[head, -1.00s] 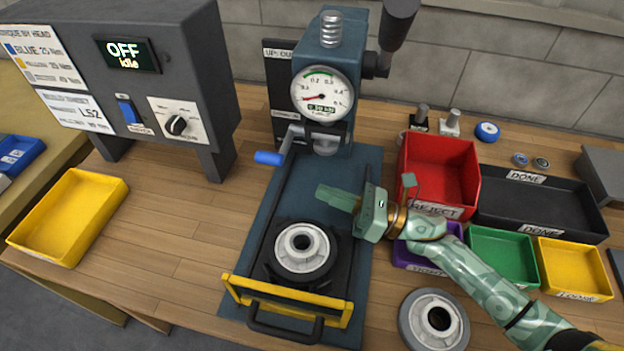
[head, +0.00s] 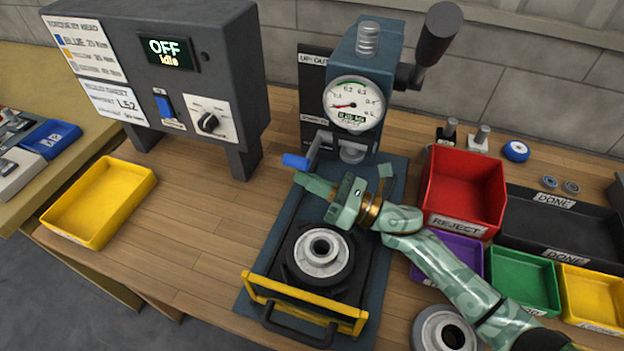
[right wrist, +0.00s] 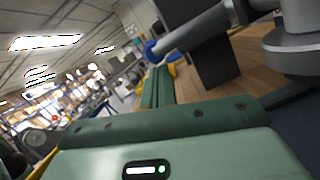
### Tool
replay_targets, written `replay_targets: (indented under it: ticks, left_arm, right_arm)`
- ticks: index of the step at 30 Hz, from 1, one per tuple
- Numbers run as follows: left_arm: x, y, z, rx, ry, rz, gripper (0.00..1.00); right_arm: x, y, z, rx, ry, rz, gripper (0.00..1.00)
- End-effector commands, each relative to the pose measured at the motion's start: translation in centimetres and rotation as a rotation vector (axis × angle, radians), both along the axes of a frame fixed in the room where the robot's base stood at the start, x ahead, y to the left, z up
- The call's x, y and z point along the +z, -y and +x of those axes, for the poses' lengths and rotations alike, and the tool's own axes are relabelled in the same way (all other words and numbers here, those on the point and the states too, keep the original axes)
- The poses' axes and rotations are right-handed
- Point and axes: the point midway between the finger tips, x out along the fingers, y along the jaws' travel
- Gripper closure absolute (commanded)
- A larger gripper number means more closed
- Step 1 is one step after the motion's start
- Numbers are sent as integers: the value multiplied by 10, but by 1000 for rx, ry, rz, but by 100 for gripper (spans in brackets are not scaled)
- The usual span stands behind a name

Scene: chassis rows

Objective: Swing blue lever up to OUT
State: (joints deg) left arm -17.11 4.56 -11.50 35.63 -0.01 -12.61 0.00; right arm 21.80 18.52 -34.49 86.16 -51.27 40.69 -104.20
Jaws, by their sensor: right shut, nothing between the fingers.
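The blue lever (head: 296,161) is a blue grip on a grey crank arm at the left side of the press (head: 366,60), below its dial gauge. It points left, roughly level. My right gripper (head: 300,179) is shut and empty, its fingertips just below the blue grip. In the right wrist view the blue grip (right wrist: 152,50) shows just beyond the fingertips (right wrist: 158,70); I cannot tell if they touch. A dark plate with partly hidden lettering, "UP: OUT" (head: 312,60), stands behind the lever. My left gripper is not in view.
A grey ring part (head: 321,251) sits in the black fixture below, behind a yellow bar (head: 300,300). The red REJECT bin (head: 465,190) stands right of the press. The control box (head: 190,60) reads OFF, idle.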

Motion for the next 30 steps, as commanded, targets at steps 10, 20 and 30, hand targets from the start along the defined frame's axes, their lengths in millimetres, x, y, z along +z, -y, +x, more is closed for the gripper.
replay_targets:
  ticks: [10, 20, 30]
  left_arm:
    - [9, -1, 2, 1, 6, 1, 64]
    - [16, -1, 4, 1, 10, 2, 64]
    - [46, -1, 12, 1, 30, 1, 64]
  right_arm:
    - [6, 0, -2, 0, -49, 20, 100]
    - [12, -1, -3, 0, -95, 40, 100]
    - [35, -2, -5, 0, -248, 105, 100]
